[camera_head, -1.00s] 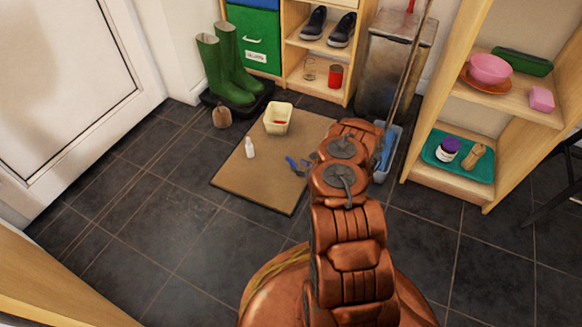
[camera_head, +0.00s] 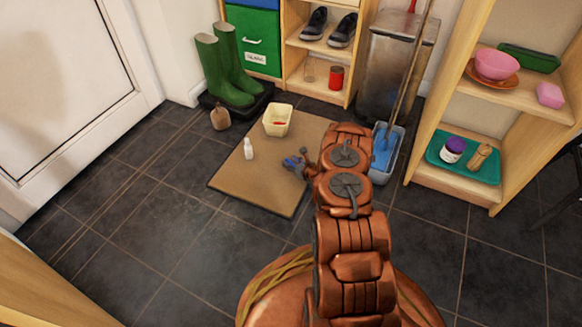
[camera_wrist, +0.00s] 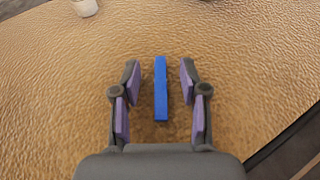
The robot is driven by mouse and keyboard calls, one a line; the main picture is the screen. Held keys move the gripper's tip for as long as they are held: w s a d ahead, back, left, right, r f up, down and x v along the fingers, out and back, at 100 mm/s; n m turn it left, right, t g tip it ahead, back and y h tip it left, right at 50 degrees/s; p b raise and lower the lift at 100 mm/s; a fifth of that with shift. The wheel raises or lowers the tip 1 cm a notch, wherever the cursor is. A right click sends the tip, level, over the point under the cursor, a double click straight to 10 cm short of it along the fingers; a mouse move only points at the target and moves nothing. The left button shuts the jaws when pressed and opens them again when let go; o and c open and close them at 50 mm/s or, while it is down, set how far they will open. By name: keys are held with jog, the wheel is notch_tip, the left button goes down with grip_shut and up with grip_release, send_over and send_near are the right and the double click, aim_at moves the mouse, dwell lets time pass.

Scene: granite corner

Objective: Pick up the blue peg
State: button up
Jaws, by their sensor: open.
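The blue peg (camera_wrist: 161,90) shows in the wrist view as a long, narrow blue block. In the head view my gripper (camera_head: 296,163) is low over the right part of the brown mat (camera_head: 262,188). The peg is hard to tell from the gripper there, and my arm hides part of that area.
A blue bucket (camera_head: 388,150) is right of my arm. Green boots (camera_head: 226,68) stand behind. The tiled floor at left is clear.

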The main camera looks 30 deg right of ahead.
jog(key=shift+w, duration=0.1)
jog(key=c, duration=0.8)
